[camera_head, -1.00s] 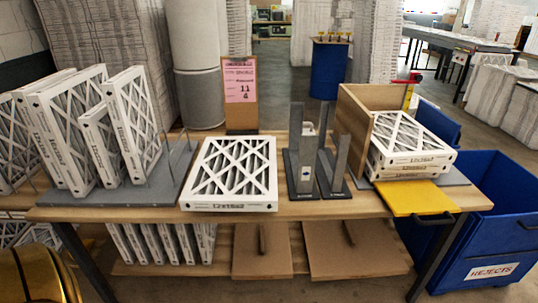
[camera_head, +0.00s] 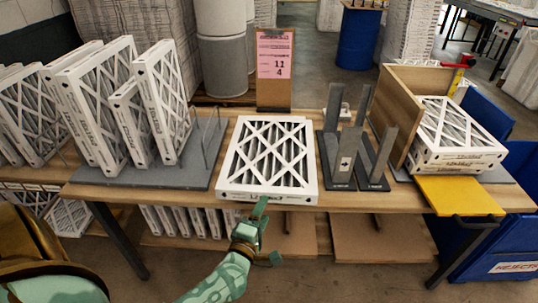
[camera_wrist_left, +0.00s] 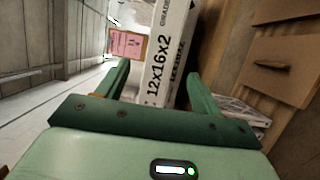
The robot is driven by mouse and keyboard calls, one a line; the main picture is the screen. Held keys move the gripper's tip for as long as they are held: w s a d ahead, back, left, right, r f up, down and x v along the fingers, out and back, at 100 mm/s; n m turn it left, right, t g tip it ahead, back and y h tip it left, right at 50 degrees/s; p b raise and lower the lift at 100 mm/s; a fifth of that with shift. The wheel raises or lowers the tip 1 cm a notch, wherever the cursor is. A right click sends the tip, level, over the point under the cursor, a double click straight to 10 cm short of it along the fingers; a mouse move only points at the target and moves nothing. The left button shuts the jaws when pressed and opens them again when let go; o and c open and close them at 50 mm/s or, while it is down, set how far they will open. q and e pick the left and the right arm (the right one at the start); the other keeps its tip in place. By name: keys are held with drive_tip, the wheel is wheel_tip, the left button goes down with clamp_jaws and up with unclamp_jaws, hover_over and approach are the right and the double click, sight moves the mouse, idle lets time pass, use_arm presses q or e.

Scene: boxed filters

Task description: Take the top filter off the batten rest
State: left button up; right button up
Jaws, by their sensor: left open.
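A white-framed pleated filter (camera_head: 268,155) lies flat at the middle of the bench, its front edge towards me. In the left wrist view its labelled edge (camera_wrist_left: 163,65) reads 12x16x2, and a second printed edge shows beside it. The battens beneath are hidden. My left gripper (camera_head: 267,231) is open just in front of the filter's front edge, one finger above the other. In the left wrist view the open fingers (camera_wrist_left: 160,88) stand either side of the labelled edge; I cannot tell whether they touch it. My right gripper is not in view.
Upright filters (camera_head: 165,100) stand in a grey rack (camera_head: 200,165) on the left. Grey metal uprights (camera_head: 350,150) stand close right of the filter. A wooden-sided stack of filters (camera_head: 455,135) with a yellow plate (camera_head: 460,196) is further right. A clipboard (camera_head: 274,65) stands behind.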

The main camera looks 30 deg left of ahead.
sight(271, 198)
use_arm(q)
drive_tip(key=x, duration=0.6)
drive_tip(key=shift+w+b, duration=0.15)
drive_tip(key=shift+b, duration=0.25)
drive_tip(key=b+x, duration=0.1)
drive_tip(key=x, duration=0.3)
drive_tip(key=shift+w+f, duration=0.1)
drive_tip(key=shift+w, duration=0.2)
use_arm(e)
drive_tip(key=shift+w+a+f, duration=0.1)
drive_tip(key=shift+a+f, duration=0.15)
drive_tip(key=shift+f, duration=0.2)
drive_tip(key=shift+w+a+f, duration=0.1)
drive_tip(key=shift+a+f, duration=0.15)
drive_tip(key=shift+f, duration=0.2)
use_arm(q)
drive_tip(key=c, duration=1.2)
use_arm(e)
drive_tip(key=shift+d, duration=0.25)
